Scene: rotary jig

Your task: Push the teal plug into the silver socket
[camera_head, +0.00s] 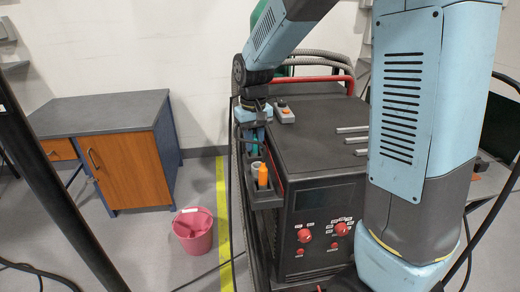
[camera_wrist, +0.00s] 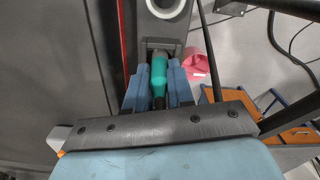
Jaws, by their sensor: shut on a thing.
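The teal plug (camera_wrist: 159,72) is between the two blue fingers of my gripper (camera_wrist: 158,84) in the wrist view, and the fingers are shut on it. In the head view my gripper (camera_head: 253,143) points down over the narrow side tray of the black machine, and only a little of the plug shows there. A pale ring, which looks like the silver socket (camera_wrist: 181,12), is cut off at the top of the wrist view, apart from the plug's tip. In the head view a small pale round part stands in the tray beside an orange object, partly hidden.
The orange object (camera_head: 263,176) stands in the side tray (camera_head: 267,201). The black machine (camera_head: 318,140) has a grey box with an orange button (camera_head: 284,112) on top. A pink bucket (camera_head: 193,231) stands on the floor, left of the yellow line. A desk (camera_head: 122,150) is farther left.

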